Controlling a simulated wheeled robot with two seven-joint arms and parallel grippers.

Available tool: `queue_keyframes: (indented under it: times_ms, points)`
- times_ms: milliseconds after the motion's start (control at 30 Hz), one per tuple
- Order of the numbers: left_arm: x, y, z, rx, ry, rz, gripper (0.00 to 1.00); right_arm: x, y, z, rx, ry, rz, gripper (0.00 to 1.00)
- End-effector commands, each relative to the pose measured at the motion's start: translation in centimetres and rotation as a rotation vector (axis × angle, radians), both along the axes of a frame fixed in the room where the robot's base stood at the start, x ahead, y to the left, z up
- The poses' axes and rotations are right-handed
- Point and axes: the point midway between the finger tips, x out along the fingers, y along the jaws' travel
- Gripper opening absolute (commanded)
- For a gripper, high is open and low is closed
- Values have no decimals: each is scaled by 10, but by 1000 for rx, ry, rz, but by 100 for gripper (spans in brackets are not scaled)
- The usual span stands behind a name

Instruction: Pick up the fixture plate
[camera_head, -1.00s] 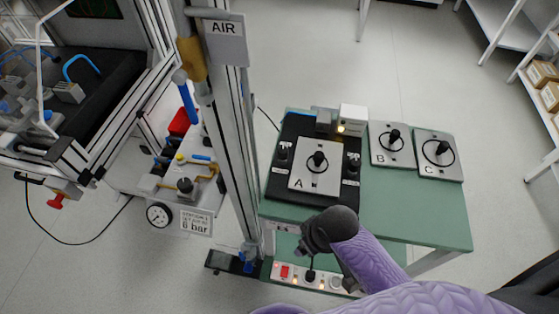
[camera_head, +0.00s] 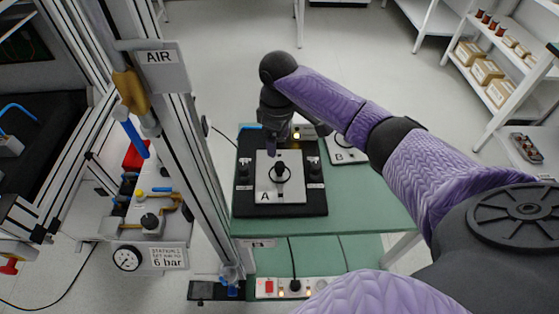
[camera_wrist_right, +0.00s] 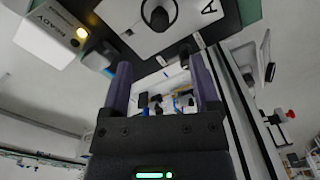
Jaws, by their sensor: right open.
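Fixture plate A (camera_head: 295,188) is a light grey plate with a black knob in a ring, lying on a black base (camera_head: 240,205) on the green table. Plate B (camera_head: 343,155) lies to its right, partly behind my right arm; plate C is hidden. My right gripper (camera_head: 271,147) is over the far edge of plate A, pointing down. In the right wrist view its two fingers (camera_wrist_right: 160,68) are apart with nothing held, and plate A (camera_wrist_right: 185,22) shows beyond the fingertips at the top. My left gripper is not in view.
A white box with a lit lamp (camera_head: 305,130) stands behind the base, close to my right gripper; it also shows in the wrist view (camera_wrist_right: 50,38). An aluminium post with an AIR sign (camera_head: 160,62) rises left of the table. The table front (camera_head: 360,220) is clear.

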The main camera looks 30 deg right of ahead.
Motion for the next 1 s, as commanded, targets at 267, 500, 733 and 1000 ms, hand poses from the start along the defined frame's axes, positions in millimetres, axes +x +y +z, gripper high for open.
queue_keyframes:
  times_ms: [267, 500, 733, 1000]
  points:
    - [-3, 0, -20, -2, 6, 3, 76, 1, -3, -42, -1, 7, -5, 79]
    - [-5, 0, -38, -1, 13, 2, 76, -3, -2, -85, 0, 6, -5, 79]
    - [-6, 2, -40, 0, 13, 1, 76, -3, -2, -95, -1, 1, -4, 79]
    - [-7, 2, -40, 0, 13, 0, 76, -3, -2, -95, -1, 1, -4, 32]
